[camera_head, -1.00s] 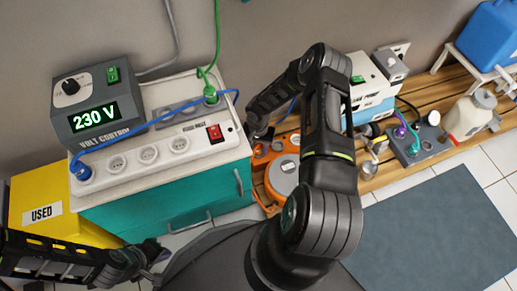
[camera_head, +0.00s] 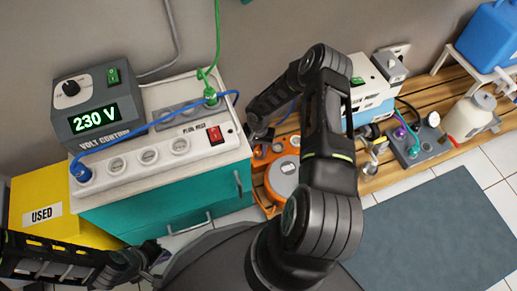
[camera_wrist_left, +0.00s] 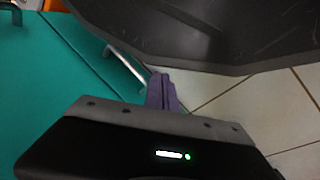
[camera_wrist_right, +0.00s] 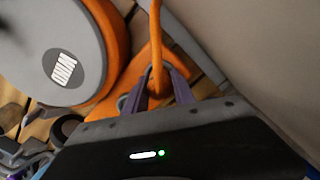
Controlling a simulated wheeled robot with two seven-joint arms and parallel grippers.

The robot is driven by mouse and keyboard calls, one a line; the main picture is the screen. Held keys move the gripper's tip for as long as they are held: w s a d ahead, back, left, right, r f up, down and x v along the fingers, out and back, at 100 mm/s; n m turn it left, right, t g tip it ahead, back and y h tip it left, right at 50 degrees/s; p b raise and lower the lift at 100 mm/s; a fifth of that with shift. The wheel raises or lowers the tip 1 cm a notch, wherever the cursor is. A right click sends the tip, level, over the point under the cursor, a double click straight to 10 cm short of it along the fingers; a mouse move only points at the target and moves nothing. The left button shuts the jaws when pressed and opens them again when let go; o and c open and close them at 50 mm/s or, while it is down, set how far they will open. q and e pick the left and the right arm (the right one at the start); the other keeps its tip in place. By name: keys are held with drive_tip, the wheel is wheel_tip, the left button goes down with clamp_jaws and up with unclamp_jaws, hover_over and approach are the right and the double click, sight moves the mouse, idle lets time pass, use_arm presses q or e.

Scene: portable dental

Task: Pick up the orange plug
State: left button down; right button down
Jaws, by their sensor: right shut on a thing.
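The orange plug (camera_wrist_right: 157,78) shows in the right wrist view as a small orange piece between my right gripper's purple fingers (camera_wrist_right: 160,88), with an orange cable rising from it. My right gripper is shut on it. In the head view my right gripper (camera_head: 258,134) is beside the teal cabinet's right side, and the plug cannot be made out there. My left gripper (camera_head: 158,254) is low at the left in front of the cabinet. In the left wrist view its purple fingers (camera_wrist_left: 161,90) are together with nothing visible between them.
An orange reel with a grey disc (camera_wrist_right: 55,48) lies close to my right gripper. A white power strip (camera_head: 130,172) and a 230 V control box (camera_head: 85,105) stand on the teal cabinet (camera_head: 150,213). A wooden bench (camera_head: 400,165) holds further devices at the right.

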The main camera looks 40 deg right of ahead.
sight(258, 146)
wheel_tip(258, 146, up, 18)
drive_tip(key=p, duration=0.5)
drive_tip(key=shift+f, duration=0.15)
idle(0.6)
